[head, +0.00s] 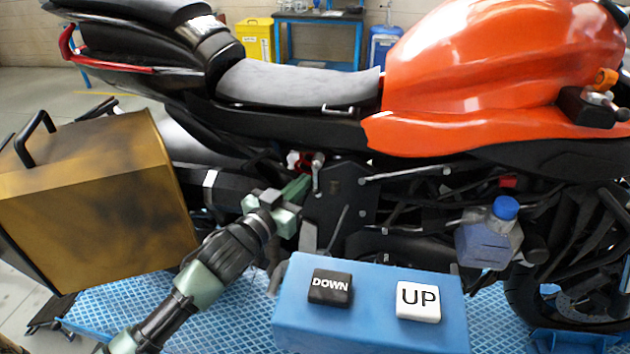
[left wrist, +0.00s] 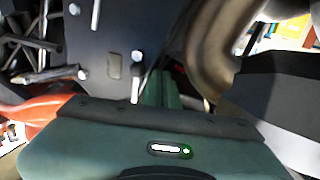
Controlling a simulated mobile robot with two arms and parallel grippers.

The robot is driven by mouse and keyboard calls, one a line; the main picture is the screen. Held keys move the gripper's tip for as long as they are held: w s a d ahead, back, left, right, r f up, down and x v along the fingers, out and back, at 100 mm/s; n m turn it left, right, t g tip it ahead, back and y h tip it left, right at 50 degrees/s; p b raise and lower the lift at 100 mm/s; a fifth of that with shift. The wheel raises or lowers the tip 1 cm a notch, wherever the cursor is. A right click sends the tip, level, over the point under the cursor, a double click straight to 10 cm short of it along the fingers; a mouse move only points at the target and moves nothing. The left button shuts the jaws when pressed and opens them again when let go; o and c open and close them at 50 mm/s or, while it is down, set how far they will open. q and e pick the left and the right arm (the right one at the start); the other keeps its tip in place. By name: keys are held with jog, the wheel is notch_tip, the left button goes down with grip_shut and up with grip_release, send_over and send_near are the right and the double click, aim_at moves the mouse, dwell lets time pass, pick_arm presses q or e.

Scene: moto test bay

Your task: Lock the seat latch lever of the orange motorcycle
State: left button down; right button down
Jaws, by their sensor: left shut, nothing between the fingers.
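The orange motorcycle (head: 500,60) stands across the head view, with its grey seat (head: 300,84) left of the tank. A small silver lever with a rounded end (head: 317,165) shows below the seat at the dark frame plate; I take it for the seat latch lever. A similar rod (left wrist: 136,78) shows in the left wrist view, close beside my green fingers. My left gripper (head: 301,186) is shut and empty, just left of and below the lever. I cannot tell whether they touch. My left fingertips also show in the left wrist view (left wrist: 162,88). My right gripper is not in view.
A blue control box with a DOWN button (head: 330,287) and an UP button (head: 418,300) stands in front. A brown side case (head: 95,200) is at left. A bottle with a blue cap (head: 488,235) hangs at right. A small silver bracket (head: 338,108) sits under the seat edge.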

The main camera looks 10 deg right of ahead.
aim_at(317, 191)
pick_arm(q)
jog(key=shift+s+d+f, duration=0.2)
jog(key=shift+d+f, duration=0.05)
jog(key=shift+d, duration=0.35)
jog(key=shift+s+d+f, duration=0.15)
jog(key=shift+s+d, duration=0.05)
jog(key=shift+d, duration=0.4)
jog(key=shift+s+d, duration=0.15)
jog(key=shift+d, duration=0.4)
jog(key=shift+p, duration=0.35)
jog(key=shift+s+d+r, duration=0.2)
jog(key=shift+d+r, duration=0.05)
jog(key=shift+d, duration=0.3)
jog(key=shift+p, duration=0.3)
